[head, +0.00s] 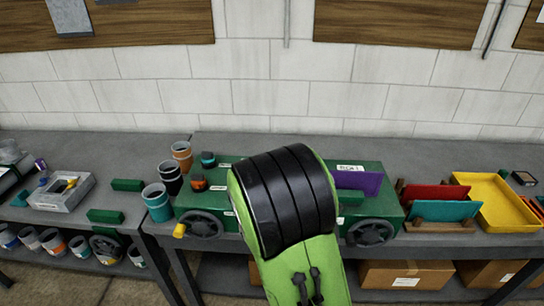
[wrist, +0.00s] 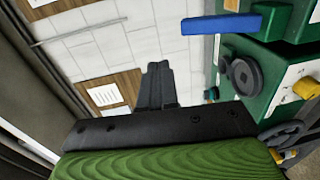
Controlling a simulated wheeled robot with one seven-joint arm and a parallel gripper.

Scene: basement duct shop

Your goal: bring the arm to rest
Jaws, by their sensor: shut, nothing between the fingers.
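My arm (head: 285,200), green with a black ribbed joint, rises in the middle of the head view and hides part of the bench behind it. My gripper is not visible in the head view. In the wrist view my gripper (wrist: 157,85) shows as dark fingers held together, with nothing between them. It points toward the white block wall, clear of the bench things. A green machine (wrist: 265,85) with a dark round knob is to its right, apart from it.
A green machine (head: 388,210) with handwheels stands on the grey bench (head: 300,142). Cups (head: 157,202) stand at its left. A yellow tray (head: 508,215) and red and teal panels (head: 445,211) are at its right. A grey box (head: 45,197) sits far left. Cardboard boxes (head: 405,274) lie below.

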